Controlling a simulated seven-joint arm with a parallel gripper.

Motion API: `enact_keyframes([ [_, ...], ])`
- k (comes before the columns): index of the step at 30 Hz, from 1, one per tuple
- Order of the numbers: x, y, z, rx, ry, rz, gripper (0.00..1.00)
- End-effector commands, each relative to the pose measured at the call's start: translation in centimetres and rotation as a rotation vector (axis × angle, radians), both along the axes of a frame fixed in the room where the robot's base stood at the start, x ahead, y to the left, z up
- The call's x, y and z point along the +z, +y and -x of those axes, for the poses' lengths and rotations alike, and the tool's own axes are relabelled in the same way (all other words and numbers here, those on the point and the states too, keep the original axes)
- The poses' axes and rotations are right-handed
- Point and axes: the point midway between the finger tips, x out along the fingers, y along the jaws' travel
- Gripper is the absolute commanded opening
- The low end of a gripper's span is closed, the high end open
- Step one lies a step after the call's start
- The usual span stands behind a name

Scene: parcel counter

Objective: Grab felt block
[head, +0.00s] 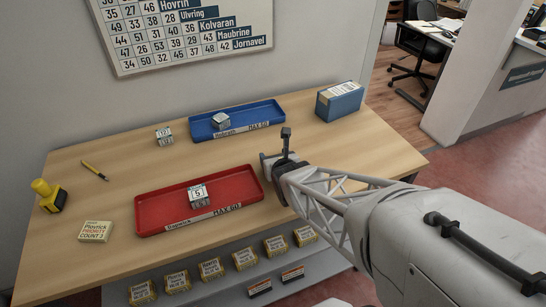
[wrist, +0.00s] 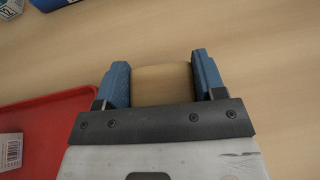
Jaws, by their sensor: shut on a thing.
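My gripper (wrist: 162,80) has its two blue fingers closed on a plain tan block (wrist: 162,86). The block fills the gap between the fingers, and its colour is close to that of the wooden counter. I cannot tell from its surface whether it is felt, or whether it touches the counter. In the head view my gripper (head: 270,165) is low over the counter, just right of the red tray, and hides the block. No other felt block is clearly visible.
A red tray (head: 150,216) holds a white box (head: 199,195). A blue tray (head: 262,108) behind holds another small box. A blue box (head: 340,101) stands at the back right. A yellow stamp (head: 47,195), marker (head: 94,170) and card pack (head: 95,231) lie left. Bare counter lies between the trays.

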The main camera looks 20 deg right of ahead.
Motion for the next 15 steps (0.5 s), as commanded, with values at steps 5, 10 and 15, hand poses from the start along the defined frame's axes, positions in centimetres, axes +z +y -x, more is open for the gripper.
enact_keyframes([
  [5,1.1,0.0,0.0,0.000,-0.001,0.000,0.40],
  [10,2.8,0.0,0.0,0.000,-0.003,0.001,0.40],
  [15,3.5,0.2,1.3,0.000,-0.001,0.001,0.40],
])
